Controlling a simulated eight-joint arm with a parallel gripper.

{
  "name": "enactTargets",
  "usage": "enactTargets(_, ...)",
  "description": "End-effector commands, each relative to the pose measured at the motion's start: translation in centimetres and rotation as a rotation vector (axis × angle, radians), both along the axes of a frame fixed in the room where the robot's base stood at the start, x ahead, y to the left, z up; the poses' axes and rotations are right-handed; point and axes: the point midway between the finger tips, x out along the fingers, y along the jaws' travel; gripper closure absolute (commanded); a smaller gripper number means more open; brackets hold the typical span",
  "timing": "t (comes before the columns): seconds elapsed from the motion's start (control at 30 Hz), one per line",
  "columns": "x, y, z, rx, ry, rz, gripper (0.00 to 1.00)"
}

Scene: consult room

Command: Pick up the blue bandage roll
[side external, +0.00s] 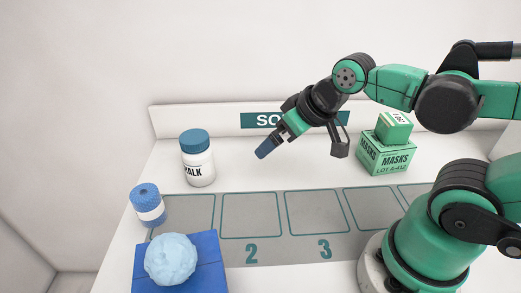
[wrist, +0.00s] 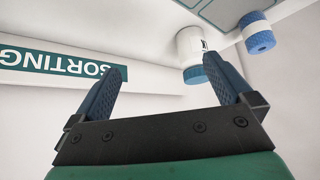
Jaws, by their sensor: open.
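The blue bandage roll (side external: 148,204) stands at the left edge of the table, blue with a white band round its middle. It also shows in the wrist view (wrist: 259,35) at the upper right, upside down. My gripper (side external: 267,148) is above the back middle of the table, well to the right of the roll and higher than it. In the wrist view its two blue fingers (wrist: 174,85) are spread apart with nothing between them.
A white bottle with a blue lid (side external: 198,160) stands behind and right of the roll. A pale blue ball (side external: 170,260) rests on a blue box (side external: 212,268) in front. Stacked green boxes (side external: 386,155) stand at the back right. The grey numbered mat (side external: 252,215) looks bare.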

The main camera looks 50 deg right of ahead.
Motion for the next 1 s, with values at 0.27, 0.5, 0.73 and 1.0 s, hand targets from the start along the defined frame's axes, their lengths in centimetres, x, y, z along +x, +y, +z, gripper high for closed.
enactTargets(0.27, 0.0, 0.0, 2.9, 0.0, 0.0, 0.0, 0.0)
enactTargets(0.5, 1.6, 1.8, 5.2, 0.035, -0.003, 0.113, 0.0)
enactTargets(0.73, 4.8, 5.5, 5.4, 0.106, -0.045, 0.351, 0.0)
enactTargets(1.0, 10.4, 12.3, 5.3, 0.223, -0.247, 0.753, 0.0)
